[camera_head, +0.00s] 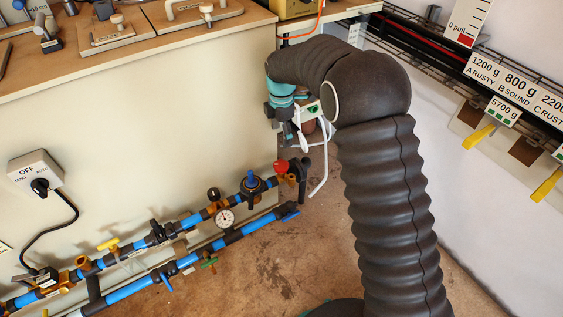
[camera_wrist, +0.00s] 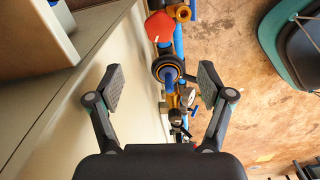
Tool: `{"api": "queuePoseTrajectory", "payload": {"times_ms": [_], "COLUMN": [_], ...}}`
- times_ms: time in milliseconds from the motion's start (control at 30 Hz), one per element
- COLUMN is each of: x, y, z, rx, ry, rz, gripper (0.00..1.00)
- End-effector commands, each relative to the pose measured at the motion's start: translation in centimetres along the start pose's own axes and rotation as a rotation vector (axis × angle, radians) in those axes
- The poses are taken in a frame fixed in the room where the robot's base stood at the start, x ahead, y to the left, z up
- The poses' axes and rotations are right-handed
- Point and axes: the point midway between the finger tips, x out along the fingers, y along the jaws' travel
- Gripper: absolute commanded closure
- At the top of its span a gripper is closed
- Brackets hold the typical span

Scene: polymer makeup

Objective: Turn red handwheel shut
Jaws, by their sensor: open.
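The red handwheel (camera_head: 281,167) is at the right end of the upper blue pipe on the low pipework in the head view. It also shows near the top of the wrist view (camera_wrist: 160,27), with a small pale mark on its lower edge. My gripper (camera_wrist: 162,87) is open and empty, its two dark pads wide apart. The handwheel lies beyond the fingertips and above the gap between them in that picture, not touched. In the head view my gripper (camera_head: 301,124) is above and slightly right of the handwheel, partly hidden by my arm.
A white pipe or hose hangs near my gripper. Brown floor (camera_head: 275,270) is clear in front.

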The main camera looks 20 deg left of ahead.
Motion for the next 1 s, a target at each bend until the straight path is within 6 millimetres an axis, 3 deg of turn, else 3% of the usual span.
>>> {"api": "queuePoseTrajectory", "payload": {"times_ms": [167,700,1000], "x": [1.8,11.3,13.7], "y": [0.1,-0.1,0.0], "z": [-0.1,-0.1,-0.1], "rx": [-0.009,-0.006,-0.006], "ry": [0.0,0.001,0.0], "rz": [-0.004,-0.005,-0.001], "gripper": [0.2,0.2,0.2]}}
